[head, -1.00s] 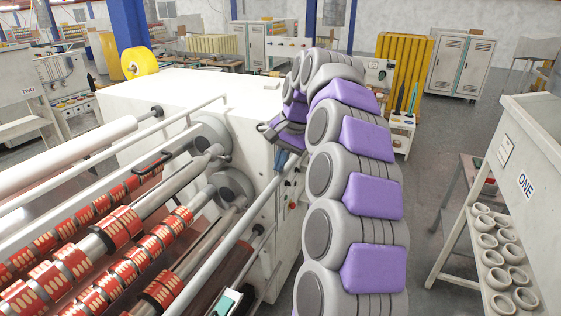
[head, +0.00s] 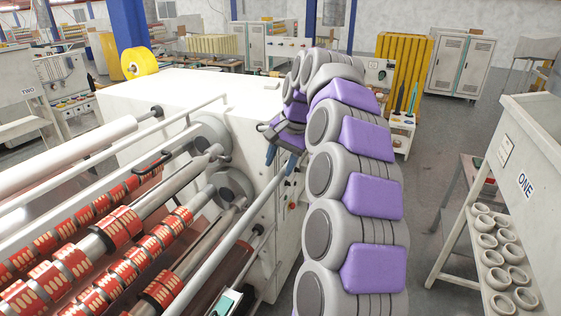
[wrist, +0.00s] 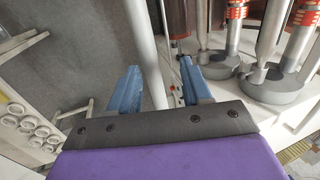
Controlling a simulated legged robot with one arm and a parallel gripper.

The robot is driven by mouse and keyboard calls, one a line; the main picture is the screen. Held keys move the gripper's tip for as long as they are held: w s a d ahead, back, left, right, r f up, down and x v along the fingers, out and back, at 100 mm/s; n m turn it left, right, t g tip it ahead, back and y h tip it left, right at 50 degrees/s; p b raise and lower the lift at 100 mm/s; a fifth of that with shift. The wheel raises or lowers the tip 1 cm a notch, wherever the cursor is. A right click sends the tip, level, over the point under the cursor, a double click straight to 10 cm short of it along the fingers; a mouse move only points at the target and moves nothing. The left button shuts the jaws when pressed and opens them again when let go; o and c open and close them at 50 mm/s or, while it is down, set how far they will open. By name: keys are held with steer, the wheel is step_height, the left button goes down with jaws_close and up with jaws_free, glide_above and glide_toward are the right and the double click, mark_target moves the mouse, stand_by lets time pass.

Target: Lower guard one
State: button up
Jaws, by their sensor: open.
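A long pale grey bar (head: 212,253), which looks like the guard, slants along the front of the machine with the red-banded rollers. It carries no readable label. My gripper (head: 280,156) is at the bar's far upper end, beside the white machine housing. In the wrist view my gripper (wrist: 159,72) is open, with its two blue fingers spread.
Rollers with red bands (head: 120,228) fill the lower left, with a second pale rail (head: 110,155) above them. A grey stand marked ONE (head: 526,135) holds several rings on the right. Grey floor (head: 445,120) is free between the stand and my arm.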

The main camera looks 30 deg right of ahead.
steer(key=shift+r, duration=0.1)
steer(key=shift+s+d+r, duration=0.1)
steer(key=shift+d+r, duration=0.05)
steer(key=shift+r, duration=0.45)
steer(key=p+v, duration=1.1)
steer(key=v, duration=0.4)
steer(key=shift+r, duration=0.4)
